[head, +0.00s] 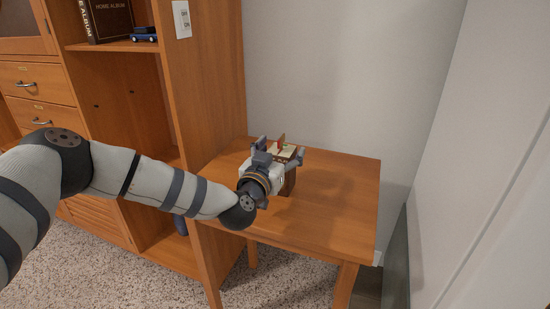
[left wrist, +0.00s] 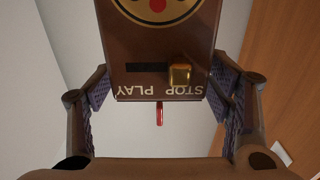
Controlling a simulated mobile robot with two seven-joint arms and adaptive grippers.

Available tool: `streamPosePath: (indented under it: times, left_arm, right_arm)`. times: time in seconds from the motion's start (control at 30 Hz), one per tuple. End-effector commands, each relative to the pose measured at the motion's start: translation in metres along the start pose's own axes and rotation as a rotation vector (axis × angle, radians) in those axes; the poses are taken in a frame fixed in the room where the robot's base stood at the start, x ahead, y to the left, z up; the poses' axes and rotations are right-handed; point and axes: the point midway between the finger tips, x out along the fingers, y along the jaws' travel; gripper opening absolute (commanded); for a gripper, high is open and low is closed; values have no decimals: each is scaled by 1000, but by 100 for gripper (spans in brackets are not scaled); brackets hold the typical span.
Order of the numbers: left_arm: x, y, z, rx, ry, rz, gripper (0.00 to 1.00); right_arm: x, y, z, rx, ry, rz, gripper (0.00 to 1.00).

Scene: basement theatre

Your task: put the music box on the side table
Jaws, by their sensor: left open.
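The music box (head: 290,181) is a small brown box that appears to stand upright on the wooden side table (head: 335,205), towards its back left. Its lid and a small red part show at its top. My left gripper (head: 281,150) is open, with one finger on each side of the box; the gripper body hides much of it. In the left wrist view, the music box (left wrist: 158,50) shows a brass slider, the words STOP and PLAY, and part of a round emblem between the open fingers. My right gripper is out of view.
A wooden cabinet (head: 205,85) stands directly left of the table, with a dark album (head: 108,18) and a small blue toy car (head: 144,34) on a shelf. Pale walls rise behind and right. The table's right and front parts are clear.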

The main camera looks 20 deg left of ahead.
Motion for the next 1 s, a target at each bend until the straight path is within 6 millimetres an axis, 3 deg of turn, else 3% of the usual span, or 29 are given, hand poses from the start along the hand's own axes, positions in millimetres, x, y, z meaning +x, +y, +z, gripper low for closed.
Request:
streamPosePath:
  times: [0.3,0.5,1.0]
  left_arm:
    - [-74,0,-4,-1,0,3,73]
    - [-110,0,-2,0,0,1,73]
    - [-117,0,0,-1,-2,1,73]
  right_arm:
    - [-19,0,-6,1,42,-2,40]
    - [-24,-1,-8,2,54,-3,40]
    - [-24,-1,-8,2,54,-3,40]
